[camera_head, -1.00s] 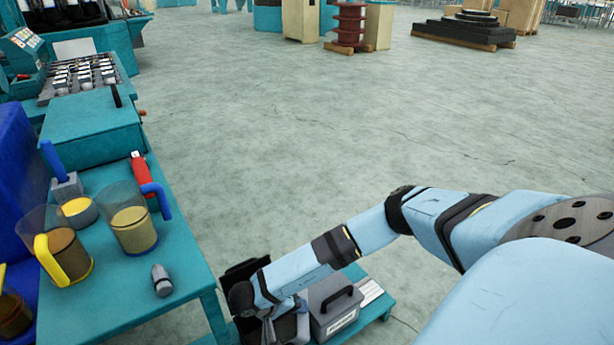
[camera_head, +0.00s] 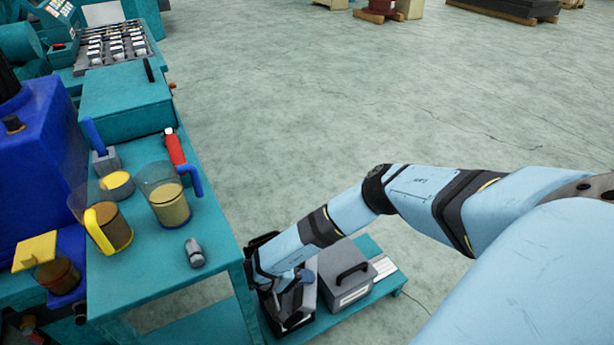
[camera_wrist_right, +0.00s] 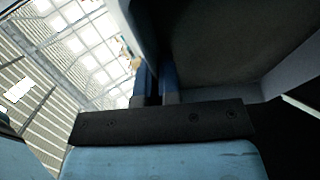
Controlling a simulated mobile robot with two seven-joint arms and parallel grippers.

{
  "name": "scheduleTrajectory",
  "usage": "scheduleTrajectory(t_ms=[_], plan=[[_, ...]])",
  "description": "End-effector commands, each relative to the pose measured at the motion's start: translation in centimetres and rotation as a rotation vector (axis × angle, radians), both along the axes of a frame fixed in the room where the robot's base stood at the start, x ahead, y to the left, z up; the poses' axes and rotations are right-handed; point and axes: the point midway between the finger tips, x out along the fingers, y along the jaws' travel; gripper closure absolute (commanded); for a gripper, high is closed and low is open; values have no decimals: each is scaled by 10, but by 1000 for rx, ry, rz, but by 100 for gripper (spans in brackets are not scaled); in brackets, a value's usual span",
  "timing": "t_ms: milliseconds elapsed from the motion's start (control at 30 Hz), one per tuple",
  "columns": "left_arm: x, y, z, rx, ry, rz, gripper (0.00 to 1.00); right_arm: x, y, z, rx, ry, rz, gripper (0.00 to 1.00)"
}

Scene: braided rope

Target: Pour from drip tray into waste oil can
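My right gripper (camera_head: 287,290) reaches down beside the work table, over the low teal platform. A dark, grey-sided open container that looks like the drip tray (camera_head: 294,322) is at the gripper and partly hidden by my arm. In the right wrist view the two blue fingers (camera_wrist_right: 156,88) are close together at the edge of this tray, whose dark inner face (camera_wrist_right: 230,45) fills the right side. They appear to pinch its rim. No container can be surely read as the waste oil can; a large blue container (camera_head: 40,165) with a dark cap stands at the left. My left gripper is not visible.
A grey box with a handle (camera_head: 346,277) stands close right of the tray on the platform (camera_head: 385,268). The teal table (camera_head: 150,265) holds jugs with yellow (camera_head: 152,224) and blue (camera_head: 170,205) handles and a small grey piece (camera_head: 195,253). Floor to the right is clear.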

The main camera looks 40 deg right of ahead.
Motion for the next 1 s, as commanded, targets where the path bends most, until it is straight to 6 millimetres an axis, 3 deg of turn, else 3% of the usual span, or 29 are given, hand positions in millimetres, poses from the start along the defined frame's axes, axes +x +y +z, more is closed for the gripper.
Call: scheduleTrajectory(t_ms=[267, 700, 1000], plan=[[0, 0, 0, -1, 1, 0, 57, 0, 0, 1, -1, 1, 0, 100], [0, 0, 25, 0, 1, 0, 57, 10, 10, 12, -71, 73, 0, 100], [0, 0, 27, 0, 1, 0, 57, 11, 11, 12, -85, 87, -1, 100]])
